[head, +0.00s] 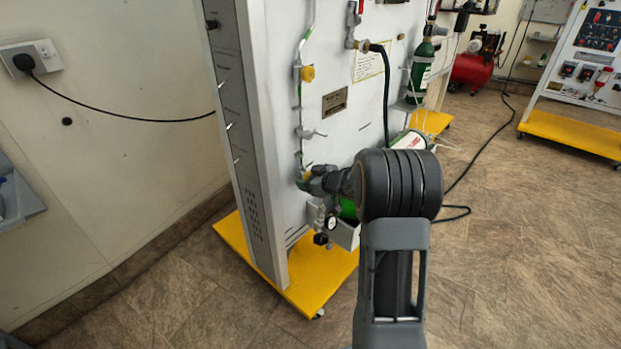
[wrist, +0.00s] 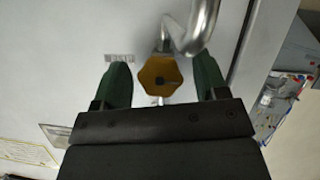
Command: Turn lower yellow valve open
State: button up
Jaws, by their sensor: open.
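My gripper (wrist: 160,80) is open, with one green-padded finger on each side of the knob. Gaps show between the knob and both fingers. In the head view my gripper (head: 306,180) is at the lower part of the panel, and a little of the lower yellow valve (head: 306,176) shows beside it. My arm hides part of that area. An upper yellow valve (head: 307,73) sits higher on the same pipe.
A bent metal pipe (wrist: 197,28) passes close to the knob at its upper right. A gauge (head: 332,222) and a grey box (head: 345,236) sit below my gripper. The panel stands on a yellow base (head: 322,275). A dark hose (head: 386,95) hangs down the panel.

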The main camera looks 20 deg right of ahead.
jog(key=p+v, duration=0.4)
jog(key=v, duration=0.9)
jog(key=shift+s+r, duration=0.15)
jog(key=shift+s, duration=0.2)
jog(key=shift+d, duration=0.2)
